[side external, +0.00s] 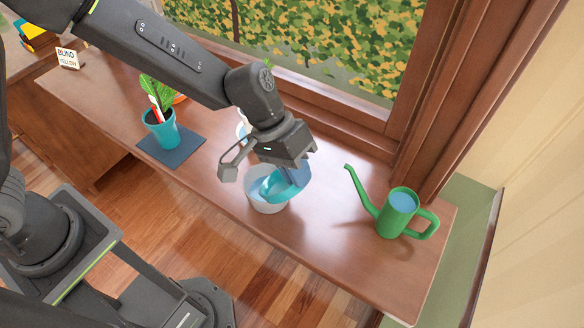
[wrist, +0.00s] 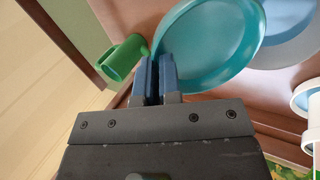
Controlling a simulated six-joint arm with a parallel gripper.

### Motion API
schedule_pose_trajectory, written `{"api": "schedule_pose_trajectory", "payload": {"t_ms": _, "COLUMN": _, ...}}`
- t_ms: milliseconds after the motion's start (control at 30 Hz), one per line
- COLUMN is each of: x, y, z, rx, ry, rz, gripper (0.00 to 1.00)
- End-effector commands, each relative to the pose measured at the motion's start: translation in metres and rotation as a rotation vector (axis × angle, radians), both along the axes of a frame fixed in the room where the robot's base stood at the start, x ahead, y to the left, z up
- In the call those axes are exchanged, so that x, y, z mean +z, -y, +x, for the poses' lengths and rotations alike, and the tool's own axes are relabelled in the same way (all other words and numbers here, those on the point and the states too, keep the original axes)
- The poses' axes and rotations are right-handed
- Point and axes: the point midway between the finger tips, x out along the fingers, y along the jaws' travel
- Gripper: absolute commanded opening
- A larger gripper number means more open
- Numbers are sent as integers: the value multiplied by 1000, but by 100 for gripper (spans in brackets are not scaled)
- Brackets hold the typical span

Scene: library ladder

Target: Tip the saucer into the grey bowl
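The teal saucer (side external: 275,188) is tilted at the grey bowl (side external: 263,206), over its opening in the side view. My gripper (side external: 297,178) is above the bowl's right side, with its blue-tipped fingers closed at the saucer's rim. In the wrist view the fingertips (wrist: 156,72) meet the edge of the saucer (wrist: 210,45), with only a narrow gap between them. The grey bowl (wrist: 292,55) lies partly behind the saucer there, with blue inside it. The saucer hides part of the bowl's inside.
A green watering can (side external: 398,212) stands to the right of the bowl. A teal plant pot (side external: 162,130) stands on a dark blue mat (side external: 172,150) at left. A white object (side external: 242,130) is partly hidden behind my arm. The window frame bounds the back.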

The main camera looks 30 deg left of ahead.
Motion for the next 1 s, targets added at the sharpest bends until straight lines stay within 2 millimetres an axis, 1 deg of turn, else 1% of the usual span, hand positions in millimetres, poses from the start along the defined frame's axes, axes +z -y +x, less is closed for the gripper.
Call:
{"api": "schedule_pose_trajectory", "payload": {"t_ms": 100, "x": -5, "y": 6, "z": 0, "rx": -14, "ry": 10, "rz": 77, "gripper": 0}}
{"api": "schedule_pose_trajectory", "payload": {"t_ms": 300, "x": -12, "y": 10, "z": 2, "rx": -14, "ry": 39, "rz": 169, "gripper": 0}}
{"api": "schedule_pose_trajectory", "payload": {"t_ms": 567, "x": -14, "y": 14, "z": 2, "rx": -14, "ry": 50, "rz": 240, "gripper": 0}}
{"api": "schedule_pose_trajectory", "payload": {"t_ms": 667, "x": -15, "y": 16, "z": 3, "rx": -16, "ry": 56, "rz": 293, "gripper": 0}}
{"api": "schedule_pose_trajectory", "payload": {"t_ms": 867, "x": -18, "y": 25, "z": 2, "rx": -21, "ry": 63, "rz": 459, "gripper": 0}}
{"api": "schedule_pose_trajectory", "payload": {"t_ms": 1000, "x": -11, "y": 27, "z": 2, "rx": -22, "ry": 68, "rz": 586, "gripper": 0}}
